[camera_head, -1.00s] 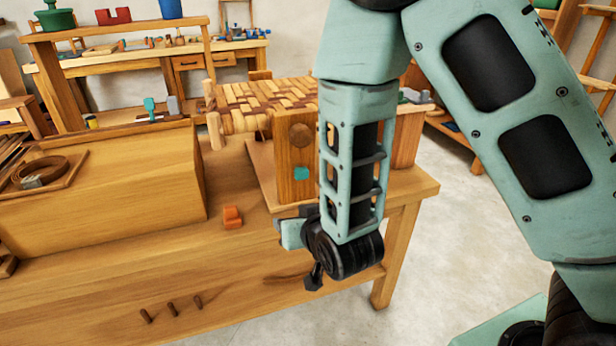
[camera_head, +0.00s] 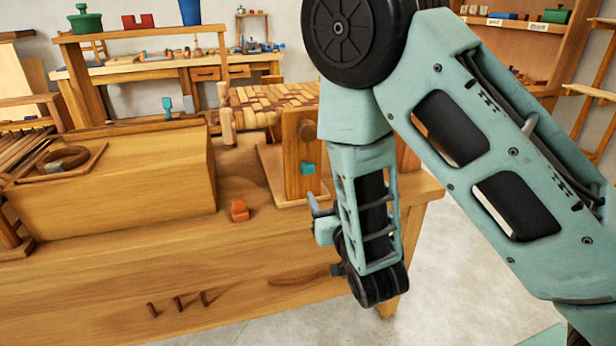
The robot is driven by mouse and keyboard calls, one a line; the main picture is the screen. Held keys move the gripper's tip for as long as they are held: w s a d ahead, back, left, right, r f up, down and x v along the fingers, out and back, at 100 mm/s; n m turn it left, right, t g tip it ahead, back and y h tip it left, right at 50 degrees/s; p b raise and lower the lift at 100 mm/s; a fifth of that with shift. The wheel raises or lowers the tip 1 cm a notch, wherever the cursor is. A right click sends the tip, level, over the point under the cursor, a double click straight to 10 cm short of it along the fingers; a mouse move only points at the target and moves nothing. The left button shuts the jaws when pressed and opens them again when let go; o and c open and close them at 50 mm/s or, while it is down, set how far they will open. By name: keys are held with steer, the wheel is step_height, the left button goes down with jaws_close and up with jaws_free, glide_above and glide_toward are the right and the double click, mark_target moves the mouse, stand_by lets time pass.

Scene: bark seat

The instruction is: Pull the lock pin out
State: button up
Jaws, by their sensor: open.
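A wooden upright (camera_head: 292,150) stands on a board at the bench's right end. A small teal block (camera_head: 308,168) sits on its front face, below a round wooden knob (camera_head: 307,130). I cannot tell for sure which of these is the lock pin. My gripper (camera_head: 312,207) is open, in front of and a little below the teal block, and appears apart from it. My wrist and forearm hide the upright's right part and most of the gripper, so the far finger is hard to make out.
A large wooden box (camera_head: 120,185) fills the bench's left. An orange block (camera_head: 239,210) lies on the wooden bench (camera_head: 240,260), left of my gripper. Several short dark pegs (camera_head: 178,303) stick out at the front.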

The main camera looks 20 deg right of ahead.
mark_target(309, 168)
steer(key=w+b, duration=0.5)
steer(key=w, duration=1)
steer(key=shift+b, duration=0.35)
jaws_close()
steer(key=shift+s+b, duration=0.4)
steer(key=shift+s, duration=0.95)
